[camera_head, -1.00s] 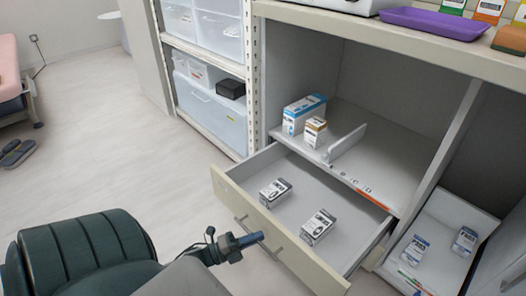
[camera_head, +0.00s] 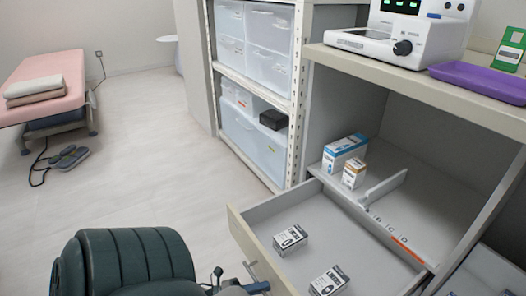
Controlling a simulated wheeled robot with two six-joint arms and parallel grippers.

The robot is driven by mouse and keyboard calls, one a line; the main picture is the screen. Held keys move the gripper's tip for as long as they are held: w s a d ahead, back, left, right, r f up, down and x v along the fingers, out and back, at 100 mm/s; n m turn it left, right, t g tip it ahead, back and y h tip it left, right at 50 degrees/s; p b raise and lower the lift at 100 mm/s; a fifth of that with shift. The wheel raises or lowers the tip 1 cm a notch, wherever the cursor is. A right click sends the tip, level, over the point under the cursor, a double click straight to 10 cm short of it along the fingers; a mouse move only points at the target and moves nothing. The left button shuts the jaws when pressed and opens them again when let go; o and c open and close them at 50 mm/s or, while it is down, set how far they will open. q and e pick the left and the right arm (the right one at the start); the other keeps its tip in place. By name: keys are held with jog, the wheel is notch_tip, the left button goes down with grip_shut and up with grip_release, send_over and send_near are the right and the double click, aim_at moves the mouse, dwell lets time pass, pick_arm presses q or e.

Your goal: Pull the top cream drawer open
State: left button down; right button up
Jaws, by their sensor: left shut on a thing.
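The top cream drawer (camera_head: 243,238) stands open below the shelf, pulled well out of the cabinet. Two small white-and-dark boxes lie inside it, one near the front left (camera_head: 290,240) and one cut by the bottom edge (camera_head: 329,281). Its bar handle (camera_head: 250,270) shows partly on the front face, low in the picture. My left gripper (camera_head: 258,287) is at the bottom edge, at the handle, with blue fingers partly cut off. It is shut on the handle, though the contact is mostly out of frame. My right gripper is not in view.
A shelf above the drawer holds a blue-and-white box (camera_head: 344,150) and a brown-and-white box (camera_head: 354,173). The countertop bears a white device (camera_head: 400,38) and a purple tray (camera_head: 480,80). Clear bins (camera_head: 250,140) stand left of it.

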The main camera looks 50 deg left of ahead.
pick_arm(q)
jog(key=c, duration=1.5)
grip_release()
jog(key=shift+s+a, duration=0.1)
jog(key=shift+s, duration=0.1)
jog(key=p+v, duration=0.1)
jog(key=v, duration=0.9)
jog(key=shift+s+f, duration=0.15)
jog(key=shift+a, duration=0.15)
